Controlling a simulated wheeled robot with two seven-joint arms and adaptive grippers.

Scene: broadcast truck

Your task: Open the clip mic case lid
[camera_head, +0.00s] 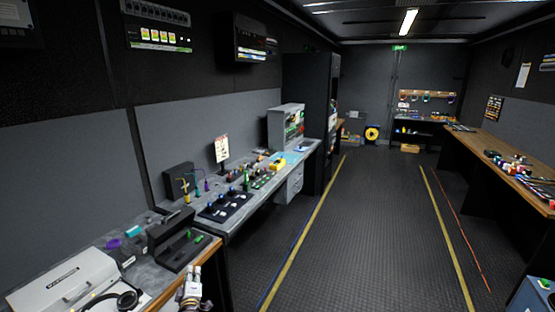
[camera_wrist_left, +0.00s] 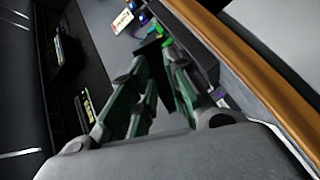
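A dark case-like box (camera_head: 176,262) stands on the near end of the left counter. It has a low front part holding small green pieces and a raised dark panel behind; I cannot tell for sure that it is the clip mic case. A closed-looking silver-white case (camera_head: 62,283) lies to its left; its label is unreadable. My left gripper (camera_head: 194,270) is at the counter's front edge, just in front of the dark box. In the left wrist view its green-and-grey fingers (camera_wrist_left: 155,58) are apart with a gap between them, and nothing shows held. My right gripper is not in view.
Black headphones (camera_head: 120,300) lie by the silver-white case. A purple roll (camera_head: 113,244) lies behind it. A dark control panel (camera_head: 225,206) and a small sign (camera_head: 222,149) stand farther along the counter. The floor aisle (camera_head: 350,230) is clear.

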